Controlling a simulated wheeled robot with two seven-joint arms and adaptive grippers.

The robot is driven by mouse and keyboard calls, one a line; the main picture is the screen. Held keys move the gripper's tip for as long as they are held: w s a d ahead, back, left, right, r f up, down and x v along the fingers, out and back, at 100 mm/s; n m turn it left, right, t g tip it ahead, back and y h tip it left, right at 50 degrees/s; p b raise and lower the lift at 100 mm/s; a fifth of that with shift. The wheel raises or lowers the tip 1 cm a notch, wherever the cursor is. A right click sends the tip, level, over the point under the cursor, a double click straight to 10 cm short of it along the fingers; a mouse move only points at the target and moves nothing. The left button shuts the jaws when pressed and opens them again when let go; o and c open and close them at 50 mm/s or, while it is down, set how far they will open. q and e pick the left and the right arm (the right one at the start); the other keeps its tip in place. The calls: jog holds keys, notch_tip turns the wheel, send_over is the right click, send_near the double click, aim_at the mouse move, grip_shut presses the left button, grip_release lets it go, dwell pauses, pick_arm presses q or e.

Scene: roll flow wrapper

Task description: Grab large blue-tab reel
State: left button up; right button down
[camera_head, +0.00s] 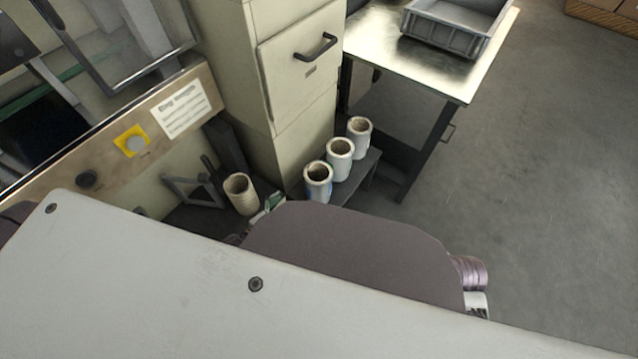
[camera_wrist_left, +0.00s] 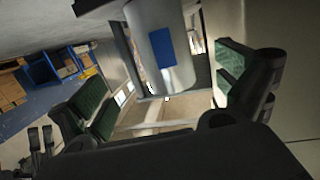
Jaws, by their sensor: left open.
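The large reel with a blue tab (camera_wrist_left: 175,72) shows in the left wrist view as a pale cylinder with a blue square on its side. It is at the top middle, between and beyond the fingers. My left gripper (camera_wrist_left: 158,78) is open and empty, with a green-padded finger on each side, and no contact is visible. In the head view, three white reels stand in a row on a low shelf; the nearest reel (camera_head: 318,184) shows some blue low on its side. Part of my left gripper (camera_head: 266,207) shows left of it, mostly hidden. My right gripper cannot be made out.
A beige tube (camera_head: 240,194) stands left of the row. The middle reel (camera_head: 340,161) and far reel (camera_head: 359,138) are close behind the nearest. A tall cabinet (camera_head: 300,80) flanks the shelf. A metal table (camera_head: 440,70) with a grey crate (camera_head: 458,40) stands behind. Floor at right is clear.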

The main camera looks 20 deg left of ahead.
aim_at(308, 186)
pick_arm(q)
jog(key=r, duration=0.1)
jog(key=r+t, duration=0.1)
jog(key=r, duration=0.1)
jog(key=shift+w+a+r+t+h, duration=0.1)
jog(key=shift+w+r+t+h, duration=0.1)
jog(key=shift+t+h, duration=0.1)
pick_arm(e)
jog(key=shift+s+f, duration=0.2)
jog(key=shift+s, duration=0.25)
pick_arm(q)
jog(key=b+x, duration=0.2)
jog(key=x, duration=0.5)
jog(key=shift+w+f, duration=0.1)
jog(key=shift+w, duration=0.15)
jog(key=shift+w+d, duration=0.35)
jog(key=shift+w, duration=0.15)
pick_arm(e)
jog(key=shift+t+y, duration=0.3)
jog(key=shift+y, duration=0.1)
jog(key=f, duration=0.2)
jog(key=a+f, duration=0.1)
jog(key=f, duration=0.2)
jog(key=shift+w+a+f, duration=0.15)
jog(key=shift+w+f, duration=0.1)
jog(key=shift+f, duration=0.05)
pick_arm(q)
jog(key=shift+b, duration=0.3)
pick_arm(e)
jog(key=shift+r, duration=0.1)
